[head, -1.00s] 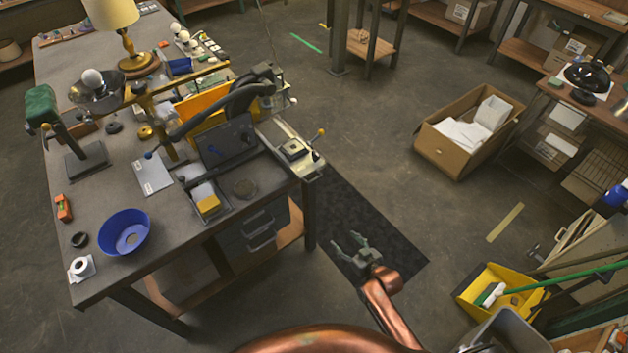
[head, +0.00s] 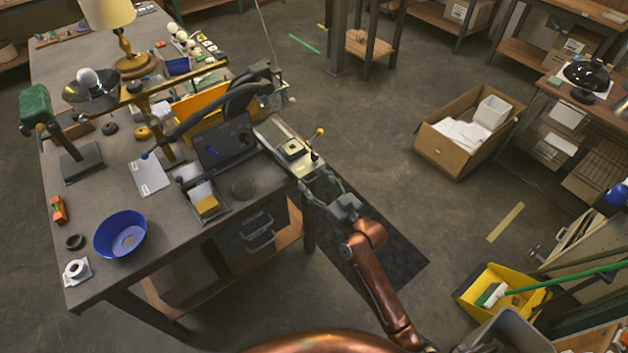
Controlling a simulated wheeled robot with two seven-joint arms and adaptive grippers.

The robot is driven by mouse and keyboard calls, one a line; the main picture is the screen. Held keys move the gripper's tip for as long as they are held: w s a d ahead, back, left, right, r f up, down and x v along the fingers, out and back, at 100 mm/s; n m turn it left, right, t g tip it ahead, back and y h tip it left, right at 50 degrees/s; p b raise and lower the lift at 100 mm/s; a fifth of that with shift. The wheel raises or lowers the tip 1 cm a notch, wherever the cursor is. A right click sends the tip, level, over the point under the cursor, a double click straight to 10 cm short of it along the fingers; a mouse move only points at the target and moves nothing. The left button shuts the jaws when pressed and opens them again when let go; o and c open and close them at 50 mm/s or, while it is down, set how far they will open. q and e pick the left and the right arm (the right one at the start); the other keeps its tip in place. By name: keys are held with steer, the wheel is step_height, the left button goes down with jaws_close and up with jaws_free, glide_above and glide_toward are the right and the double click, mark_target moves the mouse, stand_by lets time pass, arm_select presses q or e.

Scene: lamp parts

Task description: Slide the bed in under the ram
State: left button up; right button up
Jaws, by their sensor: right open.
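The bed (head: 293,149) is a small block with a dark square top. It sits on a pale metal rail at the right edge of the workbench, with a yellow-knobbed lever (head: 318,132) beside it. The ram seems to be part of the dark press (head: 262,75) at the rail's far end; the bed is on the near part of the rail, apart from it. My right gripper (head: 322,183) is open and empty at the rail's near end, close to the bed; I cannot tell whether it touches. My left gripper is out of view.
The workbench (head: 105,180) holds a blue bowl (head: 120,236), a green-headed device (head: 36,105), a lamp (head: 130,45) and a small bin (head: 205,203) of parts. A cardboard box (head: 450,148) and yellow dustpan (head: 495,288) are on the floor at right.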

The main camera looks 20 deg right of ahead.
steer(key=shift+w+a, duration=0.1)
steer(key=shift+w, duration=0.2)
steer(key=shift+c, duration=0.6)
steer(key=c, duration=1.3)
